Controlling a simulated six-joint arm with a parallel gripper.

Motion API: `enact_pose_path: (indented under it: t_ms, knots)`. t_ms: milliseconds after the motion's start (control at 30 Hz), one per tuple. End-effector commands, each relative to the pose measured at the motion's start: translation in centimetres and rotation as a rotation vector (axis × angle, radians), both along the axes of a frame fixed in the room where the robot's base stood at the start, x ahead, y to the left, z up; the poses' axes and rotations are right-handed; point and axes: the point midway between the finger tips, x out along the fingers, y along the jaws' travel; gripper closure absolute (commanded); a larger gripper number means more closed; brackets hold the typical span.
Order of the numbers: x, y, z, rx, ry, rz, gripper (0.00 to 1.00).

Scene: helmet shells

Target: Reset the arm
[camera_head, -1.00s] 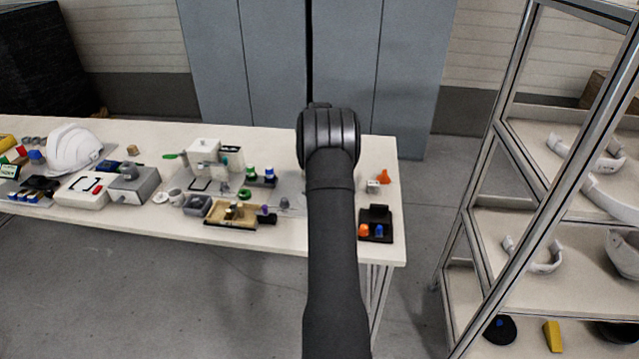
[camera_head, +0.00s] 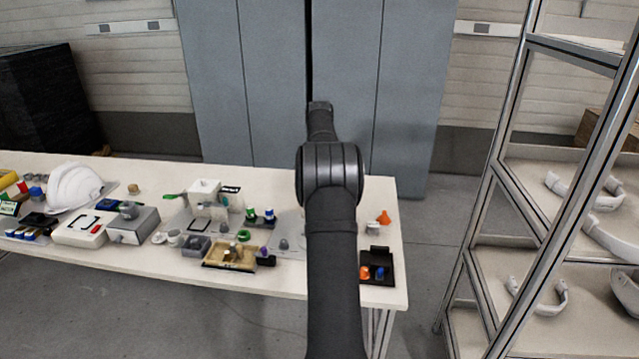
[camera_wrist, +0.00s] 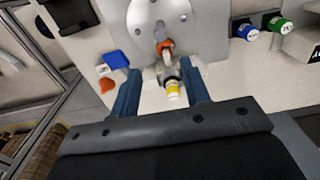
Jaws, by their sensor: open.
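My gripper (camera_wrist: 162,78) shows in the wrist view with its two blue fingers apart. A small white piece with a yellow end (camera_wrist: 172,88) and an orange part (camera_wrist: 165,47) appear in the gap between the fingers. They appear to lie beyond the fingertips, and I cannot tell whether anything touches. In the head view my dark arm rises up the middle and reaches away over the table (camera_head: 110,268); the gripper itself cannot be made out there.
A grey plate with holes (camera_wrist: 200,30), a blue block (camera_wrist: 117,60) and an orange cone (camera_wrist: 82,87) lie below. A white helmet (camera_head: 75,187) and several small parts crowd the table's left. A metal shelf rack (camera_head: 500,190) stands right. Grey cabinets (camera_head: 240,90) stand behind.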

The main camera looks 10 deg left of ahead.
Motion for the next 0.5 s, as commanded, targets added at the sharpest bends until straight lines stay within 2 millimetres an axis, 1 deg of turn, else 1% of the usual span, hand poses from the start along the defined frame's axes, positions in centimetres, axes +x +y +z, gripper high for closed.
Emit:
enact_pose_path:
  t_ms: [133,267,367,500]
  knots:
    - [0.0,0.0,-0.4,0.000,0.001,0.000,0.57]
    - [0.0,0.0,-1.8,-0.001,0.003,0.000,0.57]
    - [-0.1,0.0,-3.6,-0.001,0.004,0.000,0.57]
    - [-0.1,0.0,-6.4,-0.001,0.004,0.000,0.57]
